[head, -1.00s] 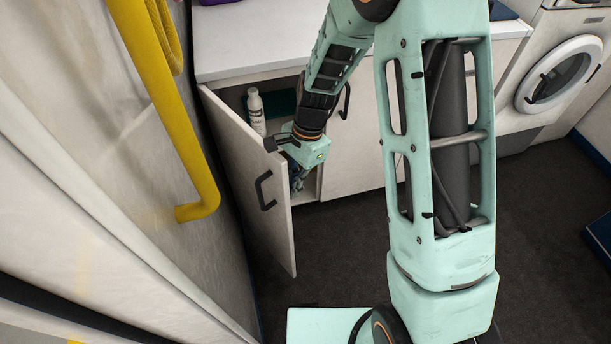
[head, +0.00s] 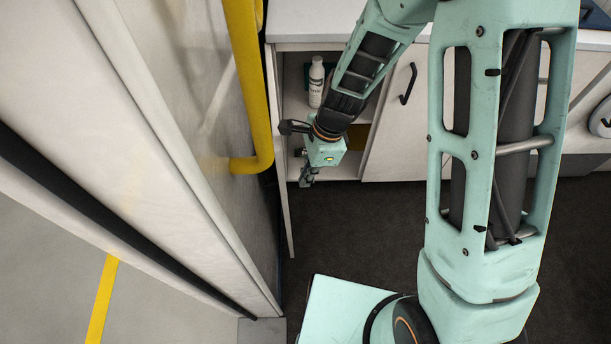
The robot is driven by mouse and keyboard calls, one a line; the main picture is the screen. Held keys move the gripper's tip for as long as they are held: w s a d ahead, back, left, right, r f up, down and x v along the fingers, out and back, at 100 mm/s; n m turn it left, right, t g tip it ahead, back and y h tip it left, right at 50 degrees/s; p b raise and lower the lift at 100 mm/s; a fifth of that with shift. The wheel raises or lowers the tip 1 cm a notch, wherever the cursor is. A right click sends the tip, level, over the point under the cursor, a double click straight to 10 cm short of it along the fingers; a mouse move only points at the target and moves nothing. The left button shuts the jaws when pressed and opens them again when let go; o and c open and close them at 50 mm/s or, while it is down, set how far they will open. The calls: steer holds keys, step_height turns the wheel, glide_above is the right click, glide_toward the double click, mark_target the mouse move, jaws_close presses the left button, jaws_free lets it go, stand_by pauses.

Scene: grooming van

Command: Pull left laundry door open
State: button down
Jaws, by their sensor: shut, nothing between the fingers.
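The left laundry door (head: 283,190) is a white panel swung wide open, seen nearly edge-on beside the left wall. Its handle is not visible now. The cabinet opening shows a shelf with a white bottle (head: 316,88) on it. My gripper (head: 307,180) is shut and empty, low in front of the opening and just right of the open door. The fingers are small and dark here, and I cannot tell whether they touch the door.
A yellow grab rail (head: 243,70) runs down the left wall close to the open door. The right cabinet door with a black handle (head: 408,85) looks closed. A washing machine (head: 601,118) is at the right edge. Dark floor in front is clear.

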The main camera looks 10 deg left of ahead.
steer(key=w+d+r+p, duration=0.2)
steer(key=d+r, duration=0.3)
steer(key=r, duration=0.4)
steer(key=shift+d+r, duration=0.3)
steer(key=shift+r, duration=0.05)
steer(key=shift+w+f, duration=0.1)
steer(key=shift+w, duration=0.05)
